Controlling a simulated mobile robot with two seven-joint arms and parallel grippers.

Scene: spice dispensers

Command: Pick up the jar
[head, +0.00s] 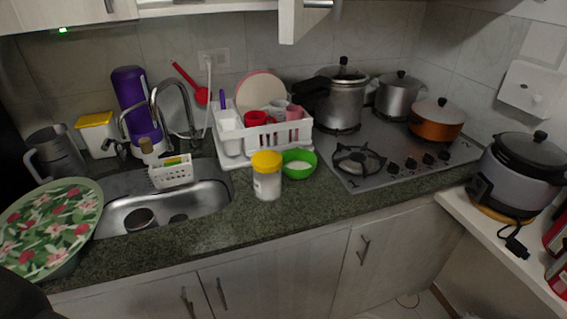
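A clear jar with a yellow lid (267,176) stands upright on the dark green stone counter, between the sink and the stove. Its contents look whitish. A green bowl (301,161) with something white in it sits right behind and to the right of the jar. I cannot tell whether the two touch. Neither of my grippers is in view. A dark shape shows at the bottom left corner; I cannot tell what it is.
The sink (203,199) is left of the jar, with a floral tray (50,226) beside it. A white dish rack (239,150) stands behind. The stove (392,155) with several pots is to the right. The counter (300,205) in front of the jar is clear.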

